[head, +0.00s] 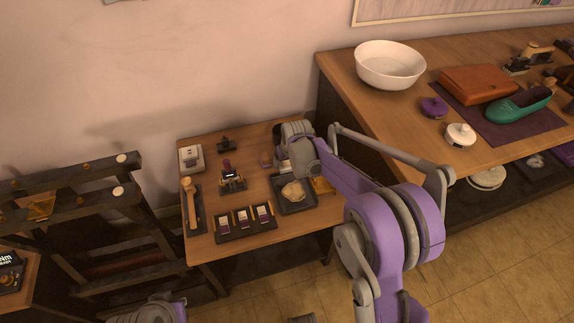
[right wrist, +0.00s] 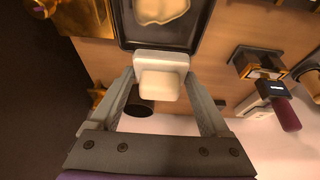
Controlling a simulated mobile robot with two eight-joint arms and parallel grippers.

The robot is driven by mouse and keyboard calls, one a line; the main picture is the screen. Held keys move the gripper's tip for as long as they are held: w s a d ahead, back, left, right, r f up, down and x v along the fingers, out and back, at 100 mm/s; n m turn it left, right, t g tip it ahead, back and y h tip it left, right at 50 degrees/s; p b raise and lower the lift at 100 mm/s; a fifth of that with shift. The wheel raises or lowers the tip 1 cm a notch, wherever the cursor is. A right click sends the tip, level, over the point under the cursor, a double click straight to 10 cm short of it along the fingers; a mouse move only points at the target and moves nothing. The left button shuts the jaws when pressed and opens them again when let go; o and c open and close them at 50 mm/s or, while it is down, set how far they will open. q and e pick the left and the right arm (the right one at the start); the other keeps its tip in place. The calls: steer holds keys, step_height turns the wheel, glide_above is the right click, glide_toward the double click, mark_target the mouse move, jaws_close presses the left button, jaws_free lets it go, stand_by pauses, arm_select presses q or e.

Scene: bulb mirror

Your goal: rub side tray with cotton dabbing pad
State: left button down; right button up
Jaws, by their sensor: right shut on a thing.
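The cotton dabbing pad (right wrist: 160,75) is a white, rounded block in the right wrist view. My right gripper (right wrist: 160,82) is shut on it, one finger on each side. A dark, shallow, square tray (head: 291,208), which looks like the side tray, lies on the small wooden table; it also shows in the right wrist view (right wrist: 128,32). A cream, lumpy flat piece (head: 293,191) lies in the tray. The pad is at the tray's near edge in the wrist view; I cannot tell whether they touch. In the head view my right gripper (head: 282,163) is partly hidden by its arm. My left gripper is out of view.
The small table (head: 252,160) also bears a dark holder (head: 246,233) with several small items, a stamp-like tool (head: 230,180), a wooden-handled tool (head: 190,203) and a white box (head: 191,158). A larger counter (head: 350,90) with a white bowl (head: 390,65) stands at the right.

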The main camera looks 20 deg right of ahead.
steer(key=shift+f+b, duration=1.6)
steer(key=shift+f, duration=1.25)
steer(key=shift+s+f+b, duration=0.1)
steer(key=shift+f+b, duration=0.5)
steer(key=shift+f, duration=0.4)
